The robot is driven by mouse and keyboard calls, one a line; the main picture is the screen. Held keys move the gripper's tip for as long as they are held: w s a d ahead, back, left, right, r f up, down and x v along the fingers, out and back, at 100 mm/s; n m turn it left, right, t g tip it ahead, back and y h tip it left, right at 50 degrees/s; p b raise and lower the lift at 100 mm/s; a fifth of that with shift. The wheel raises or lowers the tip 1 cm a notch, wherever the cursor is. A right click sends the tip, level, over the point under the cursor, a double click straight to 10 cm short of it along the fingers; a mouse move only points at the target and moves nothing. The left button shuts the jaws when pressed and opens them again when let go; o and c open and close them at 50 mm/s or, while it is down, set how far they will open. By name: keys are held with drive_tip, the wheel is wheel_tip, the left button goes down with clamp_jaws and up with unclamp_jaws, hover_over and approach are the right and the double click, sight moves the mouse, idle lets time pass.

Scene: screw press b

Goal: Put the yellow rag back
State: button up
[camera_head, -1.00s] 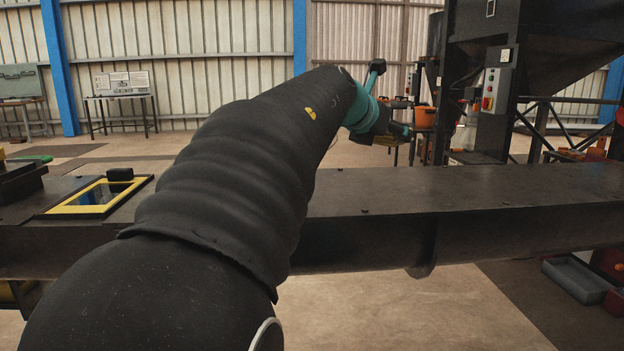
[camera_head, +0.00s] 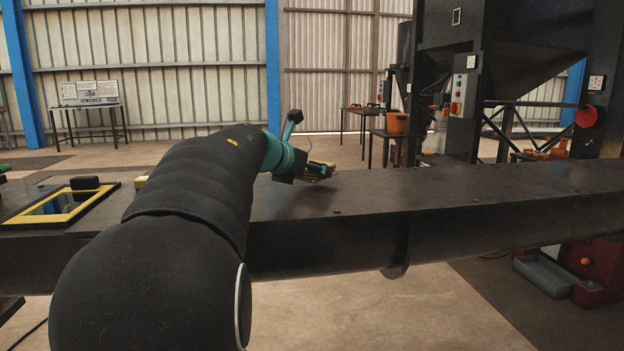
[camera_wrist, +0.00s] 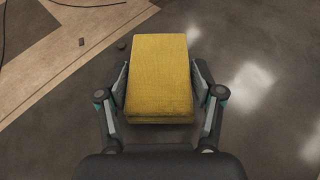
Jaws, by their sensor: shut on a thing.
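The yellow rag (camera_wrist: 160,75) is a folded, thick block in the wrist view. My gripper (camera_wrist: 160,92) is shut on it, with one finger against each long side. In the head view my gripper (camera_head: 316,173) is small and sits at the end of the arm, over the dark beam top (camera_head: 450,190). A bit of yellow shows at its fingers there. I cannot tell the exact gap between the rag and the beam.
A yellow-framed panel (camera_head: 55,203) with a black block (camera_head: 85,182) lies on the beam at left. A dark machine with a control box (camera_head: 464,92) stands behind at right. An orange pot (camera_head: 397,122) is on a back table. The beam's right stretch is clear.

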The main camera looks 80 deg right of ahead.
drive_tip(key=shift+f, duration=0.8)
drive_tip(key=shift+f, duration=0.2)
drive_tip(key=o, duration=1.2)
drive_tip(key=shift+r, duration=0.1)
drive_tip(key=shift+r, duration=0.15)
drive_tip(key=v, duration=1.2)
